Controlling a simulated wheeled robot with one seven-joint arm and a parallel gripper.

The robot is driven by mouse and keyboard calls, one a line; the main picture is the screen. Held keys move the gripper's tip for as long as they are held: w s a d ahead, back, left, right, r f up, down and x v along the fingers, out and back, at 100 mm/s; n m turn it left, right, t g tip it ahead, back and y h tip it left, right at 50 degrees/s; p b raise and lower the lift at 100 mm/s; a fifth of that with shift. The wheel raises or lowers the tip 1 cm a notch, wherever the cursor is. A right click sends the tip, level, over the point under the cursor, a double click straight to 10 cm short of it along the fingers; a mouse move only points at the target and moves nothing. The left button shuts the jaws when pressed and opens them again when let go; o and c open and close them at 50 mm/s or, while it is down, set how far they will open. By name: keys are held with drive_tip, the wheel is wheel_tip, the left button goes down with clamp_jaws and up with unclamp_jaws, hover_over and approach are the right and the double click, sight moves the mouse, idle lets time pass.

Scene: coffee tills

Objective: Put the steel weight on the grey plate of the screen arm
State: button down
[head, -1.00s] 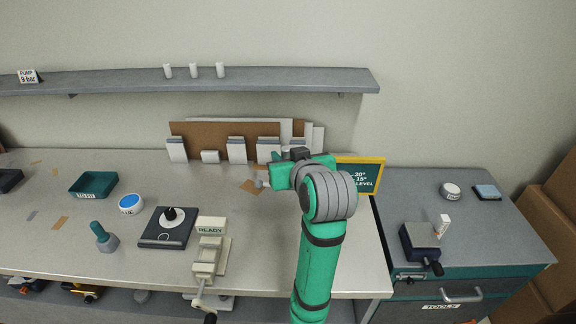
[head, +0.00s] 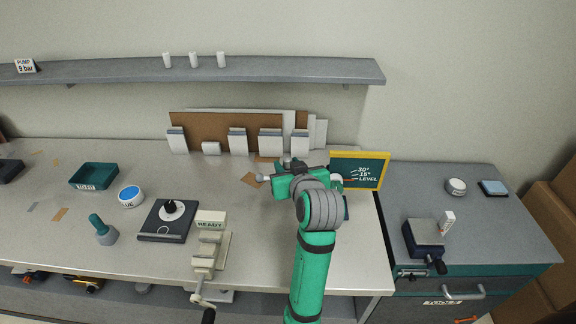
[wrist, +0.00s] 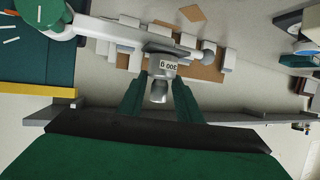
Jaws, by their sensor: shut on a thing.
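The steel weight (wrist: 162,67), with a label reading 300 g, shows in the wrist view. My gripper (wrist: 159,88) is shut on its narrow knob, one green finger on each side. The screen arm (wrist: 110,32) is a pale grey bar running from a green round part to a grey ball, just beyond the weight. The weight's base overlaps the bar in this view. I cannot tell whether it touches the grey plate, which I cannot make out clearly.
The yellow-framed angle board (head: 366,171) stands at the bench's right end. White blocks and brown panels (head: 210,128) stand behind. A READY stand (head: 210,222), black dial box (head: 167,220) and teal tray (head: 94,176) lie left.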

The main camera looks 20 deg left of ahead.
drive_tip(key=c, duration=1.3)
unclamp_jaws()
drive_tip(key=shift+f, duration=0.1)
drive_tip(key=v, duration=1.2)
